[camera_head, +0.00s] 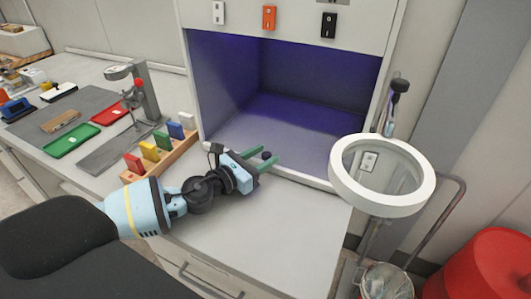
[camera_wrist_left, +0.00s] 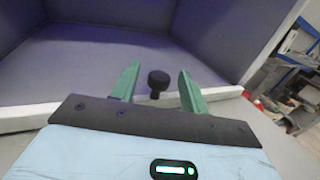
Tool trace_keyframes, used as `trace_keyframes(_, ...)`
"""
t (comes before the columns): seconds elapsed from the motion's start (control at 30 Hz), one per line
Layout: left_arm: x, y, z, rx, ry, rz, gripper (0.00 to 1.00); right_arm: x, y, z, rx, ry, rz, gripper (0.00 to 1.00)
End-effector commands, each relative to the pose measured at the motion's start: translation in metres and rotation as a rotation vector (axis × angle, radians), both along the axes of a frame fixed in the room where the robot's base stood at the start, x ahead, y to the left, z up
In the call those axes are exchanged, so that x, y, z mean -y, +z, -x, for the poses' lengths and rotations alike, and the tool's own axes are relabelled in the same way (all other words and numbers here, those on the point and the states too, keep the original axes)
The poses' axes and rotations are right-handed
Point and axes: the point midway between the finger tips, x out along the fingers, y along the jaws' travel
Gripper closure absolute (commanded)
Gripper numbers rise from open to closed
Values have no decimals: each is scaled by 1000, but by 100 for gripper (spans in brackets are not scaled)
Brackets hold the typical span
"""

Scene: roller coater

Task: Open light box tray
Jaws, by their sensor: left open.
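The light box (camera_head: 290,75) is a white cabinet with an open, purple-lit inside. Its tray (camera_head: 308,177) lies at the bottom, with a pale front edge; the edge also shows in the left wrist view (camera_wrist_left: 28,117). A small round black knob (camera_head: 267,155) shows at the tray's front. My left gripper (camera_head: 270,157) is open at the front edge, its green fingers pointing toward the box. In the left wrist view, the black knob (camera_wrist_left: 158,79) appears between the two fingers, apart from both. My right gripper is not in view.
A wooden rack (camera_head: 160,157) with several coloured blocks stands left of the box. A grey stand (camera_head: 142,95) and green and red trays lie farther left. A white ring magnifier (camera_head: 382,202) is at the right.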

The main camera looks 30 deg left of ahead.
Motion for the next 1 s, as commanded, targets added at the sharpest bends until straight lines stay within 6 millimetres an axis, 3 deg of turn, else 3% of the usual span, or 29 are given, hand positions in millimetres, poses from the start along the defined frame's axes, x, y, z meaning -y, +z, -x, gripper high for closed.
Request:
trace_keyframes(0.2, 5, 0, -14, 0, 0, 0, 55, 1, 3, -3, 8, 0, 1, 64)
trace_keyframes(0.5, 6, -1, -15, -2, -1, -1, 55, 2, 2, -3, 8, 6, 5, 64)
trace_keyframes(0.83, 6, -1, -15, -1, -1, 0, 98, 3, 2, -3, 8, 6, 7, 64)
trace_keyframes(1.0, 6, -1, -15, -1, -1, 0, 100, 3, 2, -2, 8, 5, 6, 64)
